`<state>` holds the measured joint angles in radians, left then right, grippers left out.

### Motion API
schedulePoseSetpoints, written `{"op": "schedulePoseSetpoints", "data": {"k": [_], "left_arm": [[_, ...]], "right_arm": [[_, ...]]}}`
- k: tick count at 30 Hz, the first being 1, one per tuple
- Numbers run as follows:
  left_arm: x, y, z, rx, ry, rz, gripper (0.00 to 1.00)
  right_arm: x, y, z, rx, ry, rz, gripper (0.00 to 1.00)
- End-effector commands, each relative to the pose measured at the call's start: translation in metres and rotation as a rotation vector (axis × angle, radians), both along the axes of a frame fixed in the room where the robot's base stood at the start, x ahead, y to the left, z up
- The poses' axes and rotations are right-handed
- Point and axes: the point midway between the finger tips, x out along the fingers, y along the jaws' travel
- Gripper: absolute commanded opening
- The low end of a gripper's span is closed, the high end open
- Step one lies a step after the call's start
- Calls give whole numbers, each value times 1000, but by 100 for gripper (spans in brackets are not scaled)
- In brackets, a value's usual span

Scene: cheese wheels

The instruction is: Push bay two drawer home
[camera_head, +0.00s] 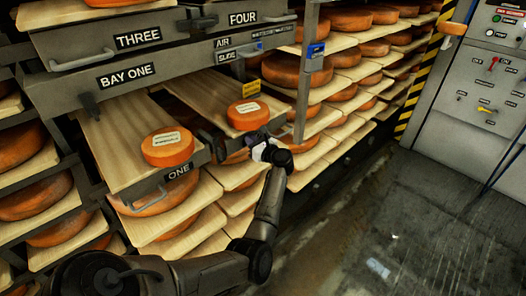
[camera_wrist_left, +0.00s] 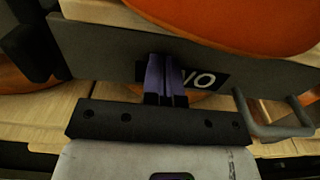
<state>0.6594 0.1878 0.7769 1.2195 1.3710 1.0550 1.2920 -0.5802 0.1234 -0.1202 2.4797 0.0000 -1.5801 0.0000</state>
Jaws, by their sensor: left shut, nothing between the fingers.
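The bay two drawer shows in the head view as a wooden board (camera_head: 217,108) with a dark front, partly out of the rack and bearing an orange cheese wheel (camera_head: 247,116). In the left wrist view its grey front (camera_wrist_left: 108,55) carries a black label (camera_wrist_left: 205,77), of which only the last letters show. My left gripper (camera_head: 257,139) is shut and empty at this front. In the left wrist view its purple fingertips (camera_wrist_left: 166,62) cover part of the label; whether they touch cannot be told. The drawer's handle (camera_wrist_left: 275,130) is right of the fingers. My right gripper is not in view.
The drawer marked ONE (camera_head: 115,140) sticks out farther on the left, with a cheese wheel (camera_head: 168,148) on it. Closed-looking drawers THREE (camera_head: 110,40) and FOUR (camera_head: 220,20) are above. A control panel (camera_head: 470,90) stands at right. The floor (camera_head: 400,220) before it is clear.

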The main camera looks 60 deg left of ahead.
Motion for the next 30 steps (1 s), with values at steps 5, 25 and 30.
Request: {"op": "schedulePoseSetpoints", "data": {"k": [5, 25, 30], "left_arm": [[-8, 20, -1, 0, 1, 1, 0], [-14, 33, -2, -4, 1, 2, 0], [-10, 23, -3, -5, 0, 0, 0]], "right_arm": [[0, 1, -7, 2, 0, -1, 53], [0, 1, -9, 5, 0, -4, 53], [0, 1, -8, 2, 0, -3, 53]]}}
